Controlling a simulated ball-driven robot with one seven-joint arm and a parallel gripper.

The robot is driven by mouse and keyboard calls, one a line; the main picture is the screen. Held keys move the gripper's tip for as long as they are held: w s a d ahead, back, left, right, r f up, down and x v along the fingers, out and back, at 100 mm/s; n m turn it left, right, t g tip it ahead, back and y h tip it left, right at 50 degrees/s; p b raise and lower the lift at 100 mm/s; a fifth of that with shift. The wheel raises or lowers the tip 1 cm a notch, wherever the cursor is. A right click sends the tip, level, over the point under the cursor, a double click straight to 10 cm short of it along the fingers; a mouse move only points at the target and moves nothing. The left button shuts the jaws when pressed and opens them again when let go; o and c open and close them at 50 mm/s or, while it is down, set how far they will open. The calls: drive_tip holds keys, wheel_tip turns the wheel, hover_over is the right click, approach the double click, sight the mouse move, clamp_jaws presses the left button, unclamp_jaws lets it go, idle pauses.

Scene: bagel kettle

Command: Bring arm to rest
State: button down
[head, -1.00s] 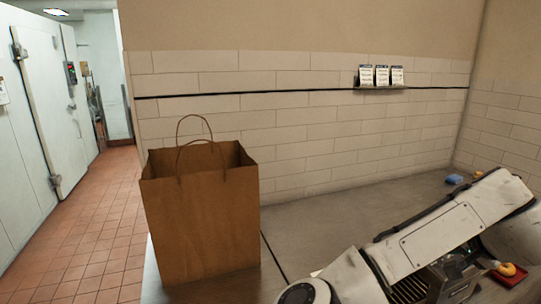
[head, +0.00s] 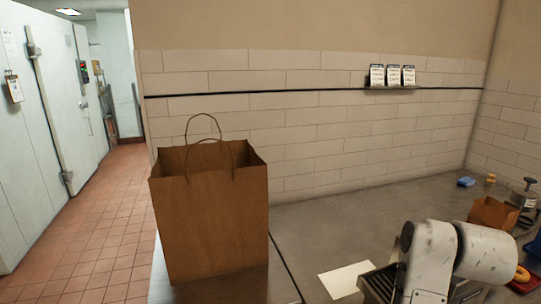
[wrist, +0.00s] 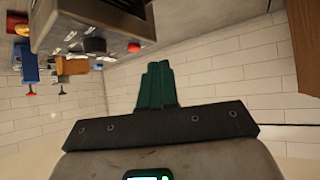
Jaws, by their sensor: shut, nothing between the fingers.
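My gripper (wrist: 156,86) shows in the wrist view as green fingers pressed together, with nothing between them. It is apart from any object, with the tiled wall behind it. In the head view my white arm link (head: 432,262) stands at the lower right, over the counter. The gripper itself is not visible in the head view.
A tall brown paper bag (head: 212,220) stands on the metal counter (head: 335,225) at left. A pale sheet (head: 345,281) lies near my arm. The counter's middle is clear.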

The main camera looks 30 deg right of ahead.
drive_tip(key=s+a+f+n+g+y, duration=0.1)
drive_tip(key=s+a+f+n+y, duration=0.15)
drive_tip(key=a+f, duration=0.55)
drive_tip(key=s+a+f+n+y, duration=0.2)
drive_tip(key=a+f+n, duration=0.1)
drive_tip(key=a+f, duration=0.55)
drive_tip(key=s+a+f+n+g+y, duration=0.1)
drive_tip(key=s+a+f+n+y, duration=0.15)
drive_tip(key=a+f, duration=0.55)
drive_tip(key=s+a+f+g+b, duration=0.1)
drive_tip(key=s+f+g, duration=0.2)
drive_tip(key=s+f, duration=0.2)
drive_tip(key=s, duration=0.3)
drive_tip(key=shift+s+a+f+g+b, duration=0.15)
drive_tip(key=shift+s+a+g+b, duration=0.15)
drive_tip(key=shift+a+g+b, duration=0.1)
